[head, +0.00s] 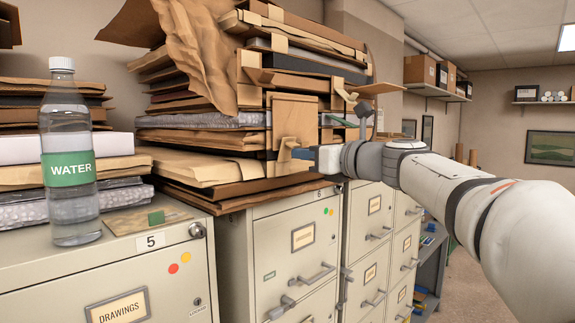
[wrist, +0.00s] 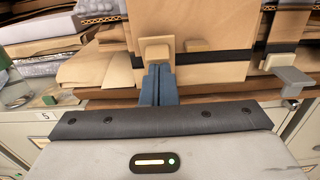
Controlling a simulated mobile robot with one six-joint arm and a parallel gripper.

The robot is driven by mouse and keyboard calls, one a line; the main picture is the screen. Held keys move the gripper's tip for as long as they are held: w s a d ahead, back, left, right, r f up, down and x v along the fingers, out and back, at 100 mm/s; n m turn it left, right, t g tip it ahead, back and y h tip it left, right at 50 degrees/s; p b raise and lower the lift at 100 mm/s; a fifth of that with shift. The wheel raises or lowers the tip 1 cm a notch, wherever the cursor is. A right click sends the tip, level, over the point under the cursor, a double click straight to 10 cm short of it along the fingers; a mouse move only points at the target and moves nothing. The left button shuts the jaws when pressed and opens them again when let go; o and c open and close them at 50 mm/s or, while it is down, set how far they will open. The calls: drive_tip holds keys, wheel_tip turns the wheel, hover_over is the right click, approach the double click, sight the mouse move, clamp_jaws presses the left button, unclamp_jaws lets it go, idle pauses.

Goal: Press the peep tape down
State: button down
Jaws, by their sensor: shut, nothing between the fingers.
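My gripper (head: 304,154) is shut, its blue fingers (wrist: 158,72) together with nothing between them. Its tips are at the lower edge of a small tan tab (wrist: 157,47), in front of a brown cardboard panel (head: 294,116) in the stack. In the wrist view the tips overlap the tab's lower part; I cannot tell whether they press on it. The tab shows in the head view (head: 287,147) left of the fingertips. I take it to be the peep tape, though no label shows. A second tan piece (wrist: 196,45) sits just right of it.
Stacked cardboard and folders (head: 200,140) lie on grey filing cabinets (head: 290,245). A water bottle (head: 70,160) stands on the left cabinet. A grey bracket-like piece (wrist: 292,77) juts out at the right in the wrist view. The floor (head: 480,275) right of the cabinets is open.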

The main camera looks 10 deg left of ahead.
drive_tip(key=shift+w+a, duration=0.1)
drive_tip(key=shift+a, duration=0.05)
drive_tip(key=shift+p+x, duration=0.45)
drive_tip(key=shift+x, duration=0.7)
drive_tip(key=b+v, duration=0.1)
drive_tip(key=v, duration=0.7)
idle(0.5)
drive_tip(key=shift+b, duration=0.3)
